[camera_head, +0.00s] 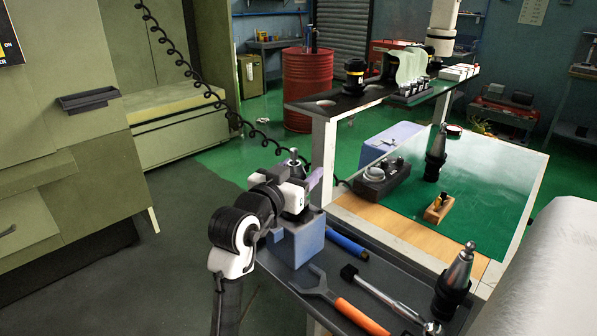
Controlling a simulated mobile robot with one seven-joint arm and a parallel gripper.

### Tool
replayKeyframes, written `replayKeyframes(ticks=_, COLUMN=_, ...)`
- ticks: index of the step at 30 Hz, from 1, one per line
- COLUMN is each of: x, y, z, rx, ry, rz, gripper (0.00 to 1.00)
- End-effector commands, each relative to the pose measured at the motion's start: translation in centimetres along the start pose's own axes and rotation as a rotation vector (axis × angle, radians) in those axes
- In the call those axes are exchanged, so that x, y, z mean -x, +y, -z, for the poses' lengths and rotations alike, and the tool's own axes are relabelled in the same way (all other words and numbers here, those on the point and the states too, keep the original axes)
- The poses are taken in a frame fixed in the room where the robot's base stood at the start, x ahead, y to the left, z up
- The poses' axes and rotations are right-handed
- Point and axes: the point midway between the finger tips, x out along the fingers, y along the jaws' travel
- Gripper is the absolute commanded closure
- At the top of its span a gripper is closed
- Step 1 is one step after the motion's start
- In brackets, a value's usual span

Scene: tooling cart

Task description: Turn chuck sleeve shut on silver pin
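A blue block fixture (298,244) stands at the left end of the grey cart tray. A metal piece with a small silver knob on top (293,158) stands upright above the block, behind my gripper (304,196). My arm reaches in from the lower left, and the white gripper body is at the top of the block, close against this piece. A purple-grey part (315,178) shows at the gripper's right side. The fingertips, the chuck sleeve and any contact are hidden or too small to make out. I cannot pick out the silver pin for sure.
On the tray (290,276) lie an orange-handled wrench (338,300), a hammer-like tool (385,295) and a blue cylinder (346,244). A black tool holder with a silver taper (455,284) stands at the right. The green worktop (480,195) behind is mostly clear.

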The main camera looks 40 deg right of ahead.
Motion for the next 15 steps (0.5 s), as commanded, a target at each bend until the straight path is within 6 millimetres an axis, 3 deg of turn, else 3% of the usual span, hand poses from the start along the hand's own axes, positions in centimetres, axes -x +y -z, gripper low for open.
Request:
replayKeyframes(ticks=10, x=0.1, y=0.0, z=0.0, rx=0.001, ry=0.000, rz=0.001, gripper=0.34)
replayKeyframes(ticks=15, x=1.7, y=-0.1, z=-0.2, rx=0.001, ry=0.001, rz=0.002, gripper=0.34)
